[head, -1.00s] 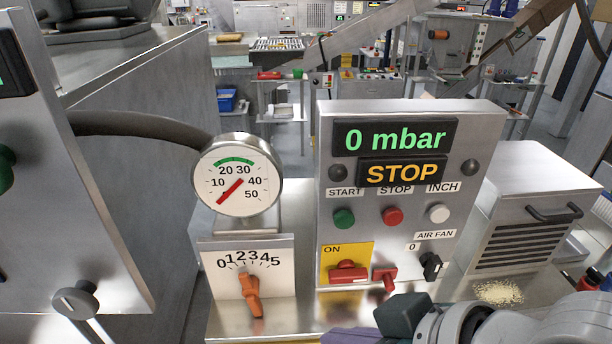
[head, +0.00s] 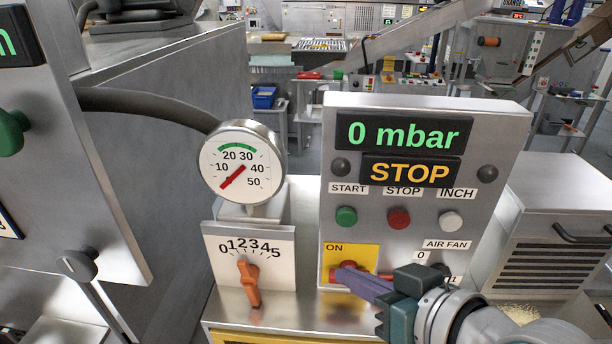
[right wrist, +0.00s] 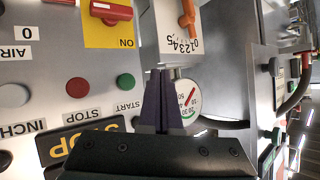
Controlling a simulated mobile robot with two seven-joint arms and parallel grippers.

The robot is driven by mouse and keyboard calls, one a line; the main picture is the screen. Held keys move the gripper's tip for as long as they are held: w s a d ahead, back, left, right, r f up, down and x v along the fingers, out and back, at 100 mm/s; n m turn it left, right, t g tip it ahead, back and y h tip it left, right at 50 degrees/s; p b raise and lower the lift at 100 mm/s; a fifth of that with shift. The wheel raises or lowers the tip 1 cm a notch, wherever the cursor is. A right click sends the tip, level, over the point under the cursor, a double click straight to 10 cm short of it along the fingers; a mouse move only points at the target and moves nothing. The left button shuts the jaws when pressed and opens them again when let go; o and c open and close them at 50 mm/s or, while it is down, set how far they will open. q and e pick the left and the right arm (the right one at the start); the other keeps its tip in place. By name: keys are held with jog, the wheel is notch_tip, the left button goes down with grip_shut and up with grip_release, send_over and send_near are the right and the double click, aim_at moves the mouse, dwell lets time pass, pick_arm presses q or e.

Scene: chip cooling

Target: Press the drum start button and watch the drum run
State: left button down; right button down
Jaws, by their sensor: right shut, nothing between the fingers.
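The control panel (head: 503,135) stands upright at centre right in the head view. Its green START button (head: 346,216) is at the left of the button row; it also shows in the right wrist view (right wrist: 125,81). The red STOP button (head: 399,219) and white INCH button (head: 451,221) are beside it. The amber display (head: 410,172) reads STOP. My right gripper (head: 345,275) is shut and empty, its purple fingers in front of the yellow ON plate, below the START button and apart from it. The right wrist view shows its fingers (right wrist: 160,75) together. I cannot make out the drum. My left gripper is not in view.
The green display (head: 402,133) reads 0 mbar. A round gauge (head: 241,167) and an orange lever (head: 249,284) on a 0–5 scale stand left of the panel. The red switch (head: 350,268) is partly behind my gripper. A vented box (head: 555,205) is at right.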

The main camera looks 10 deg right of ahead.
aim_at(346, 218)
jog(key=w+d+b, duration=0.2)
jog(key=w+b, duration=0.3)
jog(key=w, duration=0.2)
jog(key=shift+w+d, duration=0.15)
jog(key=shift+w, duration=0.2)
dwell(0.8)
dwell(0.8)
jog(key=shift+w, duration=0.15)
jog(key=shift+w+d+b, duration=0.15)
jog(key=shift+w+b, duration=0.1)
jog(key=shift+b, duration=0.05)
